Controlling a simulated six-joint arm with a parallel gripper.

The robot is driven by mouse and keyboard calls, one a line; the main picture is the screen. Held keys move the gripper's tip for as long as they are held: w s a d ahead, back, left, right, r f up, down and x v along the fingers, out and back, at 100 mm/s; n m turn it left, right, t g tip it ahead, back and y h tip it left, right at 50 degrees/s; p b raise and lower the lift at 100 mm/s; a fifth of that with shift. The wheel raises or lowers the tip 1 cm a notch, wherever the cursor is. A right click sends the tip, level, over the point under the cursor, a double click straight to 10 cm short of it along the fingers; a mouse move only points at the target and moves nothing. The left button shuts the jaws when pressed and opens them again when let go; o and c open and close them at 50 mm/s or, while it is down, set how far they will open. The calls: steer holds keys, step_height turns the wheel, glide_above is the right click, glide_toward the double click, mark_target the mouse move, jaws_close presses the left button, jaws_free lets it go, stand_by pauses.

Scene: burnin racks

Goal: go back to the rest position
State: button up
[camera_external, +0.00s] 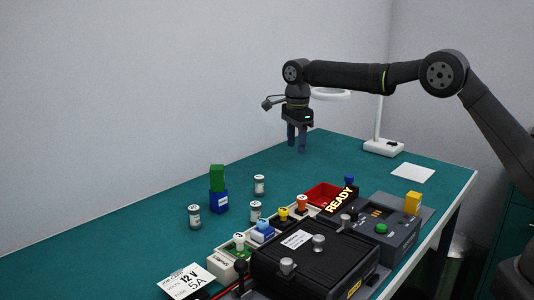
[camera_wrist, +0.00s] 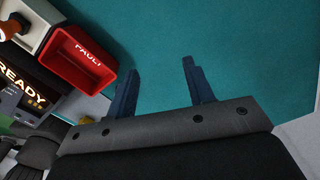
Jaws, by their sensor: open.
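My gripper (camera_external: 297,139) hangs above the far part of the green table (camera_external: 130,235), fingers pointing down. In the wrist view my gripper (camera_wrist: 158,82) has its two blue fingers apart, with only bare table seen between them. It holds nothing. My arm reaches in from the right side of the outside view.
A red bin (camera_wrist: 80,58) marked FAULT lies left of the fingers. Black test equipment (camera_external: 315,258) with a READY sign (camera_external: 340,200) fills the front right. A green block (camera_external: 217,178) sits on a blue block (camera_external: 219,201), near several small cylinders. A lamp base (camera_external: 383,147) stands behind.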

steer(key=d+m, duration=0.5)
steer(key=d, duration=2.2)
steer(key=a+f, duration=0.2)
steer(key=a, duration=0.1)
steer(key=a+f, duration=0.3)
steer(key=a, duration=0.1)
steer(key=a+f, duration=0.2)
steer(key=a, duration=0.1)
steer(key=shift+s+a+f, duration=0.25)
steer(key=shift+s+a, duration=0.15)
steer(key=shift+a+f, duration=0.3)
steer(key=shift+f, duration=0.15)
